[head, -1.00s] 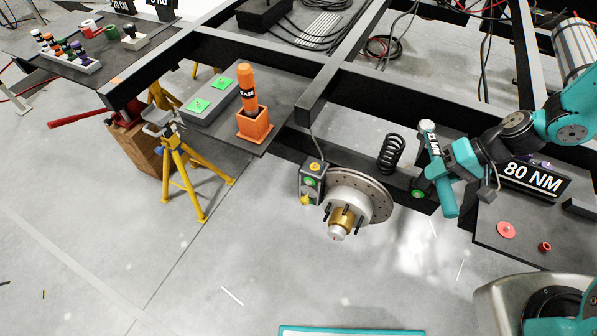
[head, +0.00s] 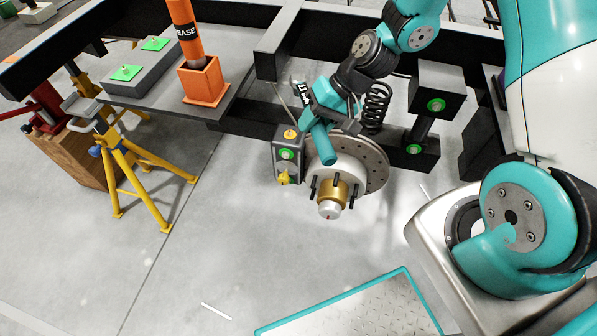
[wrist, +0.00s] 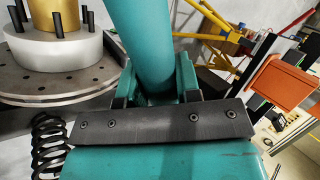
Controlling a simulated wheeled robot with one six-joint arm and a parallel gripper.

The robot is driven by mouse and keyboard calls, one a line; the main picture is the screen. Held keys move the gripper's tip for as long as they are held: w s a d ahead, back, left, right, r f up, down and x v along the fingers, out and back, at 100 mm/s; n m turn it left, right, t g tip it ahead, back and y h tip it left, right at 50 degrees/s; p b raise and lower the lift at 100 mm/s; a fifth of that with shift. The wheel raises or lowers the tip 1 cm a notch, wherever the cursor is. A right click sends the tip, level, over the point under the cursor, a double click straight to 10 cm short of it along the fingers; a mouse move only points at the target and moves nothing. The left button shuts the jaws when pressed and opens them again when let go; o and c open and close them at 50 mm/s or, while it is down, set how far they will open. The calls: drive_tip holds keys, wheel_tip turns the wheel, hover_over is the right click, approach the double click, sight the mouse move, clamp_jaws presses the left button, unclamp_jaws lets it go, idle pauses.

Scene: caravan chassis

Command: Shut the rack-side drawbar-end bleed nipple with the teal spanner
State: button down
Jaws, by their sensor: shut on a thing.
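My gripper (head: 322,107) is shut on the teal spanner (head: 322,156), whose thick handle points down in front of the brake disc's upper left. The spanner's pale head, marked 11, shows at the upper left of the gripper. In the wrist view the teal handle (wrist: 145,40) runs up from between my jaws (wrist: 152,92). Left of the disc stands a dark caliper block (head: 288,145) with an orange fitting (head: 291,134) on top, a green disc and a yellow fitting (head: 284,178) at the bottom. I cannot tell which fitting is the named nipple. The spanner's head appears above the block, apart from it.
The drilled brake disc (head: 375,165) with its gold hub and studs is just below the handle. A black coil spring (head: 376,108) stands behind it. An orange holder (head: 201,80) with a grease tube is at left, above a yellow stand (head: 128,170).

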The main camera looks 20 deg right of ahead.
drive_tip(key=s+a+f+b, duration=0.1)
drive_tip(key=a+f+b, duration=0.3)
drive_tip(key=f+b, duration=0.1)
drive_tip(key=shift+s+m+t+b, duration=0.2)
drive_tip(key=shift+m+t+b, duration=0.1)
drive_tip(key=shift+b, duration=0.3)
drive_tip(key=shift+s+a+r+p, duration=0.1)
drive_tip(key=shift+p, duration=0.2)
